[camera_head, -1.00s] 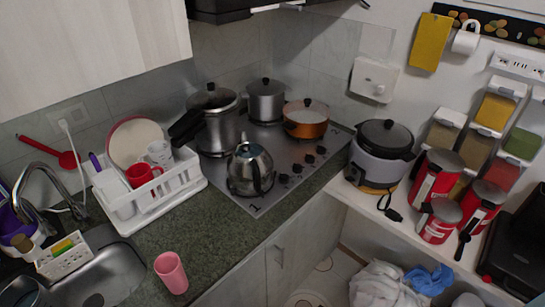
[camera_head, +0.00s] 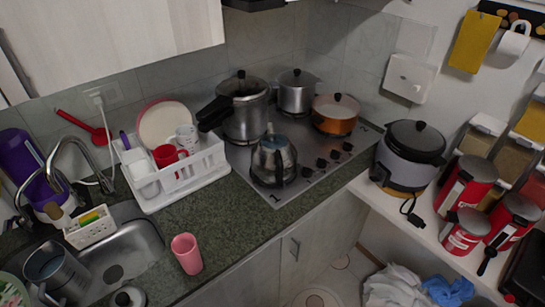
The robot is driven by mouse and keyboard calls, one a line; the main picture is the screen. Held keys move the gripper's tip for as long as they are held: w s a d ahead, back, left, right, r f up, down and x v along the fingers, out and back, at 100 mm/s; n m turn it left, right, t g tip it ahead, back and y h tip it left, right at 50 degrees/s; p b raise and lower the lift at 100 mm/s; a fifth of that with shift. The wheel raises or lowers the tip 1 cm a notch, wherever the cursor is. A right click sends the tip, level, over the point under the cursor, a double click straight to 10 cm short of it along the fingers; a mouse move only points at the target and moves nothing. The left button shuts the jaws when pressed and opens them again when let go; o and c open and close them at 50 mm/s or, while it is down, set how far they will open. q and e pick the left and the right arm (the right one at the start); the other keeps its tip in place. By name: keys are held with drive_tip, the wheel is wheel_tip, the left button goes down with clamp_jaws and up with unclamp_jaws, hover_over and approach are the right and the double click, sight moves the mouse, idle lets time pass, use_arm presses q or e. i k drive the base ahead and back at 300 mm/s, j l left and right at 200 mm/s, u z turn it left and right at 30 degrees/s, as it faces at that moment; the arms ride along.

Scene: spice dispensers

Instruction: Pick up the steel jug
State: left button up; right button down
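A steel jug (camera_head: 57,274) with a handle stands at the lower left, by the left side of the sink; its lower part is partly cut by the shading and the picture edge. A steel kettle (camera_head: 274,162) with a dark handle sits on the front of the stove. Neither of my grippers is in view.
The sink (camera_head: 122,250) and a white sponge holder (camera_head: 90,227) are beside the jug. A pink cup (camera_head: 187,253) stands on the counter near the front edge. A white dish rack (camera_head: 185,183) is behind. A black-knobbed lid (camera_head: 129,297) shows at the bottom edge.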

sight(57, 274)
drive_tip(key=u, duration=1.8)
drive_tip(key=k+z, duration=0.1)
drive_tip(key=k, duration=0.1)
